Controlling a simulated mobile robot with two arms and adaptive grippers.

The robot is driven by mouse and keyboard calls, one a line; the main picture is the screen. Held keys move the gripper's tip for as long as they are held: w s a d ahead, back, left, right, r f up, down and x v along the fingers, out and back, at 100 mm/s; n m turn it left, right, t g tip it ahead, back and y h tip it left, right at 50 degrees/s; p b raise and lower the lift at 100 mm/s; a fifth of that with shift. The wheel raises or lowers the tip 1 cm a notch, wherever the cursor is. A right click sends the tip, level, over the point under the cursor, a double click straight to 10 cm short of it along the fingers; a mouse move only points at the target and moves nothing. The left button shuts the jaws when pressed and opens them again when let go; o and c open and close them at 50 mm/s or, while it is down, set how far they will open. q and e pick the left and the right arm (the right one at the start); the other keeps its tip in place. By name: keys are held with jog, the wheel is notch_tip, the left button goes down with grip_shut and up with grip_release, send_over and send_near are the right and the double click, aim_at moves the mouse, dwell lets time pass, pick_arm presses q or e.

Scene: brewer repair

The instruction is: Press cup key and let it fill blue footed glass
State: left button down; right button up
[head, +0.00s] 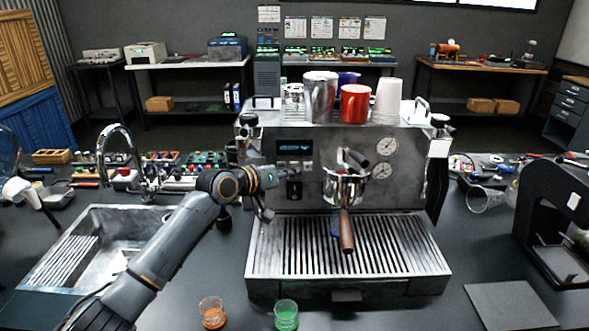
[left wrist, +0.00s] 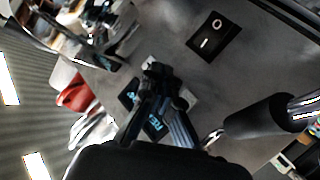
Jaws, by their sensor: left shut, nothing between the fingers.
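The espresso machine (head: 258,150) stands in the middle of the counter. Its front panel has a lit display (head: 294,147), a row of small pale keys (head: 307,165) and a black rocker switch (head: 294,190). My left gripper (head: 272,179) is shut and empty, with its tips close to the panel by the keys. In the left wrist view its fingers (left wrist: 157,75) reach across the display (left wrist: 155,125) beside a pale key (left wrist: 187,97); I cannot tell whether they touch. A small dark-blue part (head: 334,229), possibly the blue footed glass, shows behind the portafilter handle (head: 346,232); the rest is hidden.
The slatted drip tray (head: 400,260) juts forward. A glass with orange (head: 212,313) and one with green (head: 286,315) stand at the front. A red mug (head: 355,104) and other cups sit on the machine. The sink (head: 125,218) is left; a clear glass (head: 482,200) lies right.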

pick_arm(q)
jog(key=shift+w+b, duration=0.5)
jog(key=shift+w, duration=0.15)
dwell(0.6)
jog(key=shift+s, duration=0.1)
jog(key=shift+s+p, duration=0.5)
jog(key=shift+p, duration=0.35)
jog(key=shift+s, duration=0.35)
jog(key=s+p, duration=0.5)
